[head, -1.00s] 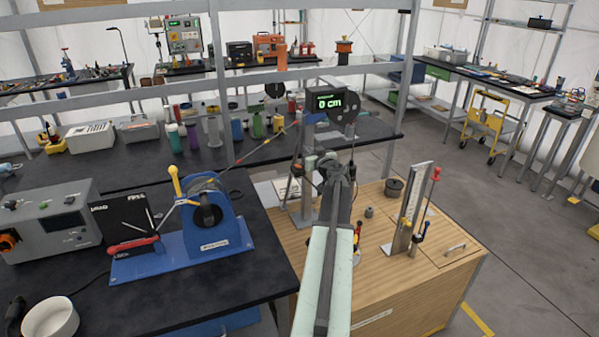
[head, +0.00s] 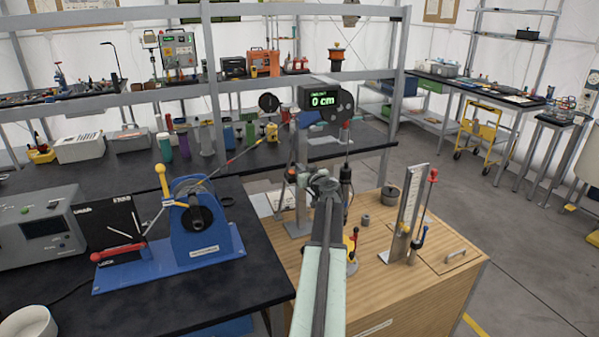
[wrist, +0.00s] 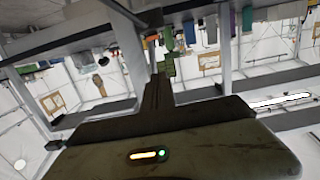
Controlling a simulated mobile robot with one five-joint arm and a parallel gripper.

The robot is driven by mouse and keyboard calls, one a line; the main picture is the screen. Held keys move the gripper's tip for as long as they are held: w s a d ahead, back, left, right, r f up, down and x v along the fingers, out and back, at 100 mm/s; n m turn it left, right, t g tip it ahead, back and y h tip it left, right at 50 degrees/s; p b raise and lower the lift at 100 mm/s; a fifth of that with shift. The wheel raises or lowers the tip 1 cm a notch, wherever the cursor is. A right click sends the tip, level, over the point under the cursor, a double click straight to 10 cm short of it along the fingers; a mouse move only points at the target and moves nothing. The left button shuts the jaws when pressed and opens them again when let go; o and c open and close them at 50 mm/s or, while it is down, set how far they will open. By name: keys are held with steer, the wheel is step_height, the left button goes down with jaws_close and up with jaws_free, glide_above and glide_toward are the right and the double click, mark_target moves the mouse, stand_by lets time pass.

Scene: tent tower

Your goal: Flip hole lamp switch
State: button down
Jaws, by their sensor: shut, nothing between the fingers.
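My gripper (head: 323,180) is at the end of my raised arm, in front of the wooden cabinet (head: 430,285) in the head view. In the wrist view its fingers (wrist: 157,88) are shut with nothing between them. Behind it in the head view stands a dark post-mounted device with a green "0 cm" display (head: 322,99). I cannot pick out a hole lamp or its switch for sure in either view; my arm hides part of the cabinet top.
A blue winch (head: 205,225) with a yellow-knobbed lever stands on the dark bench at left, beside a grey box (head: 45,230). An upright metal scale (head: 405,215) and small weights (head: 388,198) stand on the cabinet.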

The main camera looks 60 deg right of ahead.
steer(key=b, duration=0.1)
glide_above(292, 172)
steer(key=shift+s+a+f, duration=0.25)
steer(key=shift+a+f, duration=0.05)
steer(key=shift+f, duration=0.25)
steer(key=f+b, duration=0.1)
steer(key=s+a+f+b, duration=0.1)
steer(key=f+b, duration=0.1)
steer(key=shift+s+a+f, duration=0.2)
steer(key=shift+s, duration=0.3)
